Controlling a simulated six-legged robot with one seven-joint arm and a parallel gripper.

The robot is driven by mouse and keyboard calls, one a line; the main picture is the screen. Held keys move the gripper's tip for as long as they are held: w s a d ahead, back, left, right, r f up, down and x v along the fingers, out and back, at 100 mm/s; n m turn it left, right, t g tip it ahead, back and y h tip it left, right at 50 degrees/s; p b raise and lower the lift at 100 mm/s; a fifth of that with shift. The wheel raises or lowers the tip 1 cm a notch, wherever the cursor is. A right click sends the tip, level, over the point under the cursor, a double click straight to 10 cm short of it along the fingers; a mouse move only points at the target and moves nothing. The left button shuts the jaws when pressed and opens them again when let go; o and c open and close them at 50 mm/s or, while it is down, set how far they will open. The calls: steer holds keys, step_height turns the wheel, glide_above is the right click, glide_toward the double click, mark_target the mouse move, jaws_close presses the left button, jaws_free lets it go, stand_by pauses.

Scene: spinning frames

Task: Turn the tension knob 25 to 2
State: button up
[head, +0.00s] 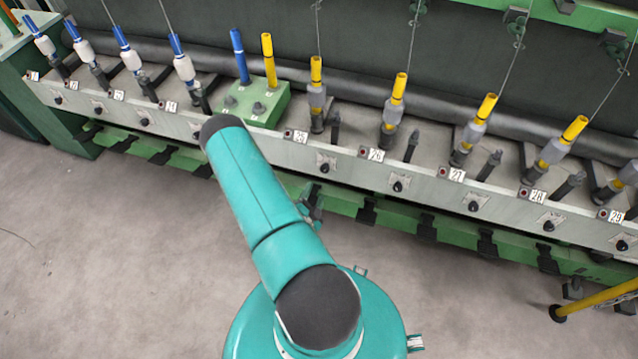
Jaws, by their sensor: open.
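The tension knob 25 (325,167) is a small dark knob on a pale square plate on the front rail, below and right of the number label 25 (297,135). The marks on its dial are too small to read, so I cannot tell its setting. My teal arm rises from the bottom middle and leans up and left, its dark elbow end left of label 25. My gripper cannot be made out. Above the knob, a yellow-topped bobbin (316,90) stands on its spindle.
Similar knobs sit along the pale rail (435,190), including knob 26 (398,186). A green block (255,103) holds one blue and one yellow tube. A yellow bar (600,297) is at lower right. The floor at left is clear.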

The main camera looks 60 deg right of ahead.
steer(key=v, duration=0.2)
steer(key=shift+s+a, duration=0.15)
steer(key=shift+a, duration=0.2)
steer(key=shift+r, duration=0.1)
